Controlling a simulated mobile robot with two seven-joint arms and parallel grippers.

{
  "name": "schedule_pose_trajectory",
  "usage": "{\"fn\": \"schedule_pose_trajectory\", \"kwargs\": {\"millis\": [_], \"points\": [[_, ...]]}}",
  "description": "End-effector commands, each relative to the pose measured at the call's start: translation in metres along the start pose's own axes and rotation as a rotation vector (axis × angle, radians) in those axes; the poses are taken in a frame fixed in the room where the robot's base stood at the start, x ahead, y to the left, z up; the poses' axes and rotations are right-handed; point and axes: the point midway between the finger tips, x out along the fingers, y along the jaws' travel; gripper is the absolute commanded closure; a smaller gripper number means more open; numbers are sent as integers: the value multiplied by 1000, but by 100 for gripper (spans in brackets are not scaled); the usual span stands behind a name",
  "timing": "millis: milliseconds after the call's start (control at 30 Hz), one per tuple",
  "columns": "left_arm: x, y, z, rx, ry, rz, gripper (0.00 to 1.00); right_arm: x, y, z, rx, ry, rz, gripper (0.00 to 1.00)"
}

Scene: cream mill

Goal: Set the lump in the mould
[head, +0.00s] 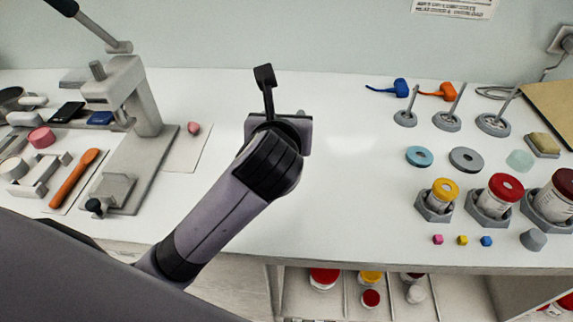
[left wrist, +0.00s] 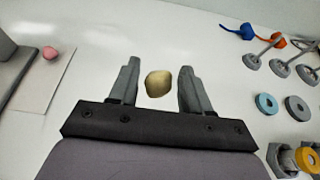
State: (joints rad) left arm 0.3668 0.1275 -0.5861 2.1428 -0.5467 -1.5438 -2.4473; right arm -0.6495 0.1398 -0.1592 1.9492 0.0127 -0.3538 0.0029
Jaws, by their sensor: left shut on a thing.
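My left gripper (left wrist: 158,88) is shut on a tan, rounded lump (left wrist: 158,83), which shows between its two grey fingers in the left wrist view. In the head view my left wrist hides both the fingers and this lump. A second, pink lump (head: 193,128) lies on a white sheet (head: 186,150) beside the grey lever press (head: 138,95); it also shows in the left wrist view (left wrist: 50,53). A grey open-framed piece (head: 40,178) lies at the left of the table. I cannot tell for certain which piece is the mould. My right gripper is not in view.
An orange-handled tool (head: 74,180) lies left of the press base. On the right stand jars in grey holders (head: 437,205), several rods on round bases (head: 446,121), discs (head: 419,157) and small cubes (head: 462,240). The table middle around my arm is clear.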

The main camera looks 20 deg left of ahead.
Motion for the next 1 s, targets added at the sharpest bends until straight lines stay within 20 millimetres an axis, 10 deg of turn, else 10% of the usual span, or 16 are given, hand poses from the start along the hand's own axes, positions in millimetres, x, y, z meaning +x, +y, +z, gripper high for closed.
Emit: {"fn": "schedule_pose_trajectory", "kwargs": {"millis": [633, 1000], "points": [[40, 0, -97, 1, 2, 1, 81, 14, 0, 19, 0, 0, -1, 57], [43, 0, -102, -1, -1, 0, 81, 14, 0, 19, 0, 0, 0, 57]]}}
